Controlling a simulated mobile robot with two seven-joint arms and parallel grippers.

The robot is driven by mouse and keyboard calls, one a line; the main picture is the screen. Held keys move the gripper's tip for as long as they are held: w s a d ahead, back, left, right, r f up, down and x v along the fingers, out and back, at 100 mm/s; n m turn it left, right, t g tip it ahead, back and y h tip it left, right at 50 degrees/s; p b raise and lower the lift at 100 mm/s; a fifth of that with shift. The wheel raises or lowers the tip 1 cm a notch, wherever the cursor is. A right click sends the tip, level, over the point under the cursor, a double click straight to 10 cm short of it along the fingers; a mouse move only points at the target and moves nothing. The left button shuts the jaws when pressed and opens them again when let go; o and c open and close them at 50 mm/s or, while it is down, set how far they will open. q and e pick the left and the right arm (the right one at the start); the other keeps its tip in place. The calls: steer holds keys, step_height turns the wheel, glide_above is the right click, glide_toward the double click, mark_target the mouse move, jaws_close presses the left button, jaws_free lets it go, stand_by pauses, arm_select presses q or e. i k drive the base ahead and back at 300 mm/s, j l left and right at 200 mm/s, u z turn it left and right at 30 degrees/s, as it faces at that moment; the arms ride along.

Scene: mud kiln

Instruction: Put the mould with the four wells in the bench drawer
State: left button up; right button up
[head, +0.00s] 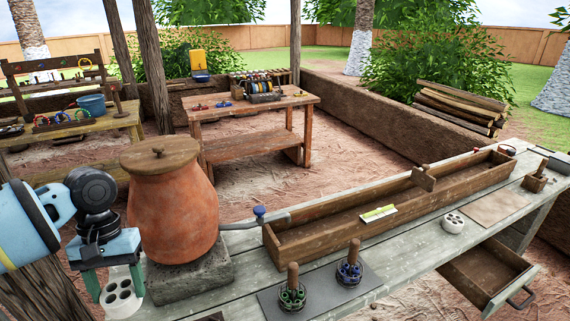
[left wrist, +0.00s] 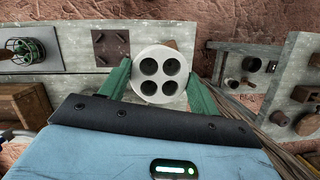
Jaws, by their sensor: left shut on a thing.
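The white round mould with four dark wells (head: 122,299) is between the green fingers of my left gripper (head: 115,282), at the lower left of the head view. My left gripper is shut on it. The left wrist view shows the mould (left wrist: 160,91) from above, with a finger on either side and all four wells empty. The bench drawer (head: 476,283) is pulled out under the right part of the bench, and its visible inside is bare. My right gripper is in neither view.
Another white mould with holes (head: 453,223) stands on the bench (head: 405,262) above the drawer. A clay jar with a wooden lid (head: 168,205) stands right of my left gripper. A long wooden trough (head: 345,215) and two wooden-handled holders (head: 292,292) occupy the bench between jar and drawer.

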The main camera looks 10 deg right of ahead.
mark_target(486, 277)
steer(key=l+z, duration=0.1)
steer(key=z, duration=0.25)
steer(key=l+z, duration=0.1)
steer(key=z, duration=0.3)
steer(key=i+l+z, duration=0.1)
steer(key=z, duration=0.25)
steer(key=i+l+z, duration=0.55)
steer(key=z, duration=0.2)
steer(key=i+l, duration=0.2)
steer(key=i, duration=0.2)
steer(key=i+l+z, duration=0.1)
steer(key=i, duration=0.3)
